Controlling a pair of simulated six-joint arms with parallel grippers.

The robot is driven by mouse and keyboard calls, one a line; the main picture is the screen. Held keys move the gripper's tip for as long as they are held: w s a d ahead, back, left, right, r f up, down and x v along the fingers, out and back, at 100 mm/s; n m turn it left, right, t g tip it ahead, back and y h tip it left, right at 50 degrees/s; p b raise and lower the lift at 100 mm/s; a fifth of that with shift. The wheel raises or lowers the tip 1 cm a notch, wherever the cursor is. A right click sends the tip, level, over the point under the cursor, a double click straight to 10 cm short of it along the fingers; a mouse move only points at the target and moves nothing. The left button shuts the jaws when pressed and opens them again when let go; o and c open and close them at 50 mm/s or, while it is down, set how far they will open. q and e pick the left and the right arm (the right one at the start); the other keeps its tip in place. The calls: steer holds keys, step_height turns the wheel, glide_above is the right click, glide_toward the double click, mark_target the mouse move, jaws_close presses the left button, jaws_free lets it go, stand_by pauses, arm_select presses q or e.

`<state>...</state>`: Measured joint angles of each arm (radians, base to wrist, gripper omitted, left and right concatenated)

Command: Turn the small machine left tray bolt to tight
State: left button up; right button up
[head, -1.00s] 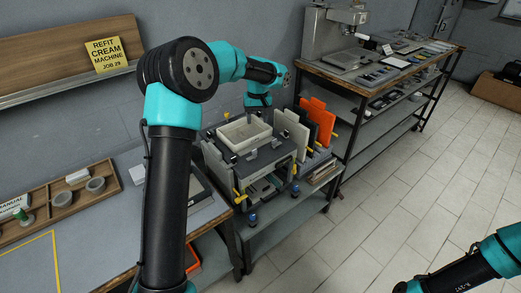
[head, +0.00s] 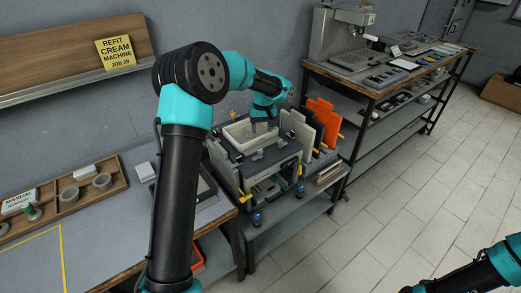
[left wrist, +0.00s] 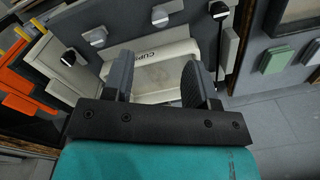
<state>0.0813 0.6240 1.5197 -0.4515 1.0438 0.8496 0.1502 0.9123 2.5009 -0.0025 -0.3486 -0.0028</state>
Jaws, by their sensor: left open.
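The small machine (head: 262,172) is a grey-framed unit with a cream tray (head: 236,136) on top, in the middle of the head view. Small grey bolt heads (head: 257,155) show at the tray's front side. My left gripper (head: 264,125) is over the tray's back right part; its fingertips are hard to make out there. In the left wrist view my left gripper (left wrist: 160,78) is open and empty, its fingers over the cream tray (left wrist: 150,60) lettered "CUPS". Bolt heads (left wrist: 95,37) stand beyond the fingers, apart from them. I cannot tell which is the left tray bolt.
Cream and orange panels (head: 320,112) stand upright right of the machine. A bench (head: 100,220) with a wooden parts tray (head: 122,183) lies left. A shelf rack (head: 345,75) with a larger machine stands behind right. Tiled floor is free at the right.

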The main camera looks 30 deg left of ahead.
mark_target(260, 150)
arm_select(q)
steer(key=f, duration=1.1)
steer(key=shift+s+a, duration=0.15)
steer(key=shift+a, duration=0.05)
steer(key=shift+c, duration=0.3)
steer(key=c, duration=0.9)
steer(key=shift+o, duration=0.2)
